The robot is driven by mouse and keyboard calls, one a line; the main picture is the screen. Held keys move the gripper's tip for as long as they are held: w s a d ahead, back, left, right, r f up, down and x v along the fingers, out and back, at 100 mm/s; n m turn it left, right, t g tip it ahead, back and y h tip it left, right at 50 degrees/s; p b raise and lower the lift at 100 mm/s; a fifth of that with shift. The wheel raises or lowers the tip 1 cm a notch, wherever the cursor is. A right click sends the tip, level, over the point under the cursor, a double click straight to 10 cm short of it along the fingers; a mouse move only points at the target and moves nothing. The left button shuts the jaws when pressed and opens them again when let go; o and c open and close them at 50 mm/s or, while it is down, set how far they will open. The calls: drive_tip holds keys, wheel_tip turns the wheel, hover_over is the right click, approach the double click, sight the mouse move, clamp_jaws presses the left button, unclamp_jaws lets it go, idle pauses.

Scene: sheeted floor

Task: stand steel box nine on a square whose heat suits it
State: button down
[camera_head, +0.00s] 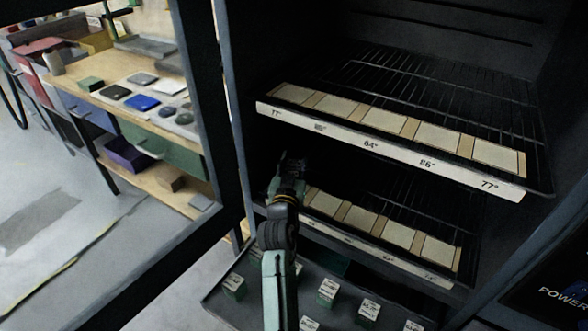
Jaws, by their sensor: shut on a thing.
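My gripper (291,166) is at the front of an open dark cabinet, near the left end of the lower shelf and below the upper strip. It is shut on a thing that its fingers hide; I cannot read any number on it. Pale squares (383,119) lie in a row on the upper wire shelf. Its white strip (400,152) reads 77° at both ends and 64° near the middle; the other two labels are unclear. More pale squares (362,221) lie on the lower shelf, whose strip (375,253) is too small to read. My arm hides its left end.
Green-sided boxes with white printed tops, such as this one (328,291), stand on a dark tray (262,311) below the shelves. The cabinet's left post (228,110) is close to my gripper. A workbench (120,85) with trays and dark flat pieces stands at left.

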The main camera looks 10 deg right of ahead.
wheel_tip(320, 180, down, 3)
drive_tip(key=shift+r, duration=0.2)
drive_tip(key=c, duration=1)
unclamp_jaws()
drive_tip(key=shift+s+f, duration=0.1)
drive_tip(key=shift+c, duration=0.2)
drive_tip(key=b+v, duration=0.2)
drive_tip(key=v, duration=1)
